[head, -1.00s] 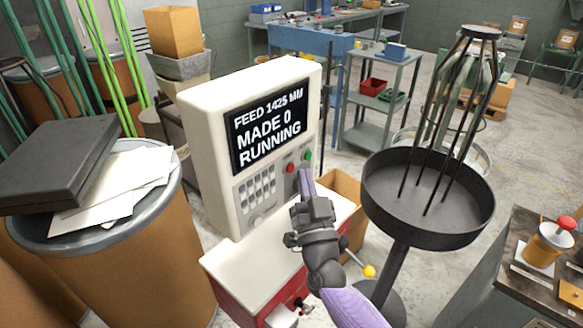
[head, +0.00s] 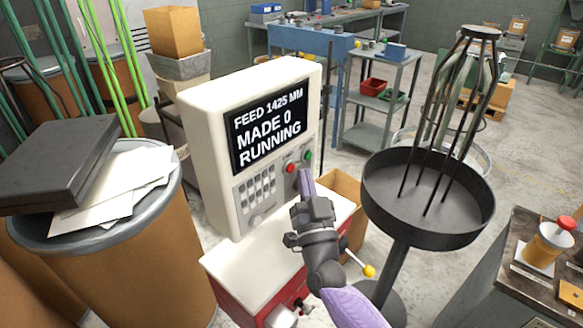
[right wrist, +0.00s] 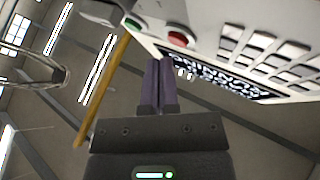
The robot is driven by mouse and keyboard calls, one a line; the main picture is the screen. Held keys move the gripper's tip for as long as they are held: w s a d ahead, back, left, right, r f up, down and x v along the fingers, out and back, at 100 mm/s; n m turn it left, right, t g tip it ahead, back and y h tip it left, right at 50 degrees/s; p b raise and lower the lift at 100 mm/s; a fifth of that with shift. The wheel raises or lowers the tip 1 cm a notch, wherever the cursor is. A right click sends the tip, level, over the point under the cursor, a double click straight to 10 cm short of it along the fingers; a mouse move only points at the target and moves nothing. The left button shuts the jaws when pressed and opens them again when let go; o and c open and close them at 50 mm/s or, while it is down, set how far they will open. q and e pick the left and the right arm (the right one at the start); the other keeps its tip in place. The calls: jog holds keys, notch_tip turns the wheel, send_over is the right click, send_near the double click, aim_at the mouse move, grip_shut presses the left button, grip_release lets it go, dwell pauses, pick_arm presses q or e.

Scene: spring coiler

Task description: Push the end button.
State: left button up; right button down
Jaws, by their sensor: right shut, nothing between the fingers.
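The white control cabinet (head: 205,130) has a screen (head: 268,130) reading "FEED 1425 MM", "MADE 0", "RUNNING". Below the screen are a keypad (head: 257,190), a red button (head: 290,168) and a green button (head: 308,155). I cannot read which button is the end button. My right gripper (head: 306,176) is shut and empty, with its fingertips in front of the panel just below these buttons. In the right wrist view the shut fingers (right wrist: 160,64) point toward the panel near the red button (right wrist: 179,39); the green button (right wrist: 131,23) is beside it. Contact cannot be told. My left gripper is not in view.
The cabinet stands on a red and white base (head: 255,270). A round dark tray on a stand (head: 385,215) is close on the right of my right arm. A drum (head: 130,270) with papers and a dark case (head: 55,165) stands at the left. A workbench (head: 505,280) is at lower right.

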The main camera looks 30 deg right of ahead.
jog(key=shift+w, duration=0.1)
jog(key=shift+w+a, duration=0.2)
jog(key=shift+w, duration=0.1)
jog(key=shift+w+a, duration=0.15)
jog(key=shift+w, duration=0.2)
dwell(0.8)
jog(key=shift+s+d+p, duration=0.3)
jog(key=shift+s, duration=0.45)
